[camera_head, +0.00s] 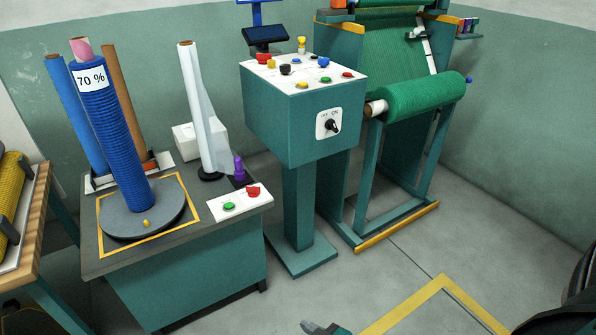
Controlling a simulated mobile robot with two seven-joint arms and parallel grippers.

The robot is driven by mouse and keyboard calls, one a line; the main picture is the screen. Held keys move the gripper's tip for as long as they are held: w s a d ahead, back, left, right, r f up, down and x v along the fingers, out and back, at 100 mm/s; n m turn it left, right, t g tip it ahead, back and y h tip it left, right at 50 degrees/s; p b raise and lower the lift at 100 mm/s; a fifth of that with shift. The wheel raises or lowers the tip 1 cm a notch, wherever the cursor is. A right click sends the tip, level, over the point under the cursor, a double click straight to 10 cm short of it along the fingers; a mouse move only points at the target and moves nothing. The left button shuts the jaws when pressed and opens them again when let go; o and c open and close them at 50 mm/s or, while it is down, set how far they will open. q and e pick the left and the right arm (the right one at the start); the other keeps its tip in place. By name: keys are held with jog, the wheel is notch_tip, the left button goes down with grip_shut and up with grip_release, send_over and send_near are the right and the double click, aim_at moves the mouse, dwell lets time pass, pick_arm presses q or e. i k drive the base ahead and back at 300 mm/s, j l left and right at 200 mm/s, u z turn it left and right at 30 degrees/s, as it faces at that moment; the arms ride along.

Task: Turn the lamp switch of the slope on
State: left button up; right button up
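A black rotary switch (332,126) sits on a white plate marked OFF and ON. The plate is on the front face of a teal control box (275,127) on a post. The direction the knob points is too small to tell. Behind and to the right stands a teal frame with a sloped bed of green netting (384,46). A small grey and teal tip (322,328) at the bottom edge looks like part of my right gripper, well below and apart from the switch. Its fingers are mostly cut off. My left gripper is not in view.
The box top carries several coloured buttons and knobs. A table (216,272) at left holds a turntable (118,218), upright rolls and a small button panel (240,202). A green roll (425,97) juts out right of the box. The floor (370,285) before the box is clear.

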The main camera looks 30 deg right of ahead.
aim_at(330, 124)
jog(key=z, duration=1.25)
jog(key=i+z, duration=0.25)
jog(key=i, duration=0.3)
jog(key=i+j+z, duration=0.1)
jog(key=i+z, duration=0.15)
jog(key=i, duration=0.3)
